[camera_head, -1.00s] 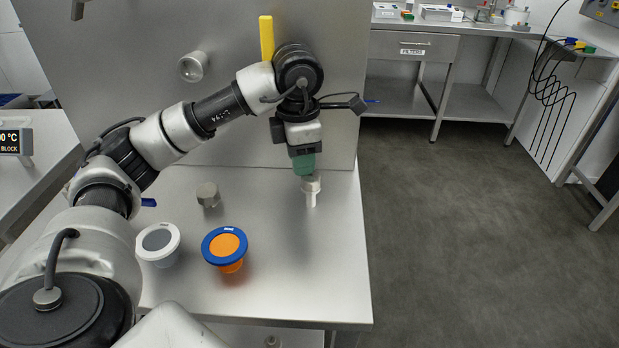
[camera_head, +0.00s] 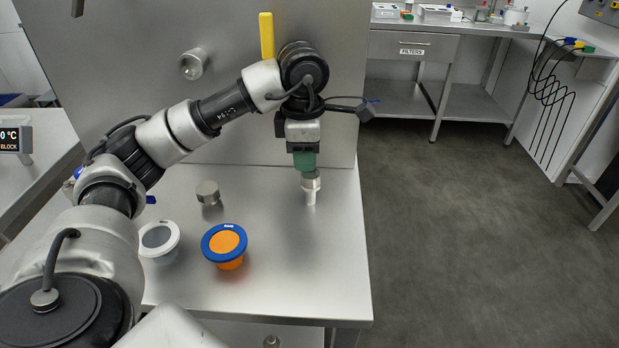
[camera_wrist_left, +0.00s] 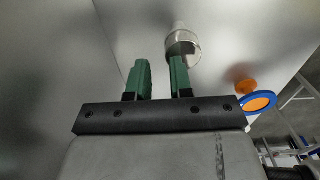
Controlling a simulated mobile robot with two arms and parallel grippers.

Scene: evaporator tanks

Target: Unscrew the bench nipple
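The bench nipple (camera_head: 311,182), a short metal cylinder on a slim pale stem, stands upright near the bench's right edge. It also shows in the left wrist view (camera_wrist_left: 184,46), just beyond the right-hand fingertip, which overlaps its lower edge. My left gripper (camera_head: 305,168) points down directly above it in the head view. Its two green fingers (camera_wrist_left: 160,68) are apart, with nothing visible between them. The nipple appears offset from the middle of the gap; whether a finger touches it I cannot tell. My right gripper is not in view.
On the steel bench (camera_head: 290,285) stand a blue-rimmed orange cup (camera_head: 224,243), a white-rimmed cup (camera_head: 158,240) and a loose-looking metal fitting (camera_head: 208,192). The upright panel behind carries a metal fitting (camera_head: 194,64) and a yellow handle (camera_head: 266,37). The bench front right is clear.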

